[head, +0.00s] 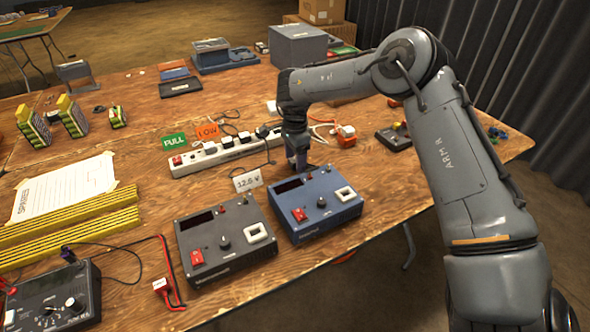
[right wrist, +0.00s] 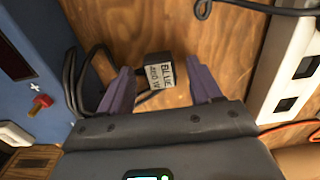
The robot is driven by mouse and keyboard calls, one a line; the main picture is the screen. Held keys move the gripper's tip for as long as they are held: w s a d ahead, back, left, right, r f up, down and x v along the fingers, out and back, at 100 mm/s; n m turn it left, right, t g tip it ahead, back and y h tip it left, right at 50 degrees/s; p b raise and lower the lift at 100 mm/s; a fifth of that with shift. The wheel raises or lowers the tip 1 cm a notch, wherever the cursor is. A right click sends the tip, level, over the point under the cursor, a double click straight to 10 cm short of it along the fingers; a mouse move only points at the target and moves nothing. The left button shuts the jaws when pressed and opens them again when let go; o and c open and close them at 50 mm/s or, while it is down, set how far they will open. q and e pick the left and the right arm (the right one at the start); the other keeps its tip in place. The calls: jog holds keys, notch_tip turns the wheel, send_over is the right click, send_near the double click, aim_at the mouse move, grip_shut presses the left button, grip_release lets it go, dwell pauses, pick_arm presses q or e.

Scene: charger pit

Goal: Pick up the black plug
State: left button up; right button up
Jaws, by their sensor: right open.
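A black plug (right wrist: 158,68) with a white label lies on the wooden table in the right wrist view. The label reads "BLUE" with a second, partly legible line. A dark cable runs close to it at the left. My right gripper (right wrist: 161,92) is open, its two purple fingers on either side of the plug's near end, with gaps to both. In the head view my right gripper (head: 298,160) points down just behind the blue charger (head: 322,203), and I cannot make out the plug there. My left gripper is not in view.
A white power strip (head: 207,161) with several dark plugs in it lies behind and left of the gripper. A grey charger (head: 212,248) stands left of the blue one.

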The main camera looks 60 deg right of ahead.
jog(key=shift+f, duration=0.65)
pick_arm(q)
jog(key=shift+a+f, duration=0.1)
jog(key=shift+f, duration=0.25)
pick_arm(e)
jog(key=c, duration=1.1)
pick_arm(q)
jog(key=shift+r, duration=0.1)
pick_arm(e)
jog(key=shift+r, duration=0.15)
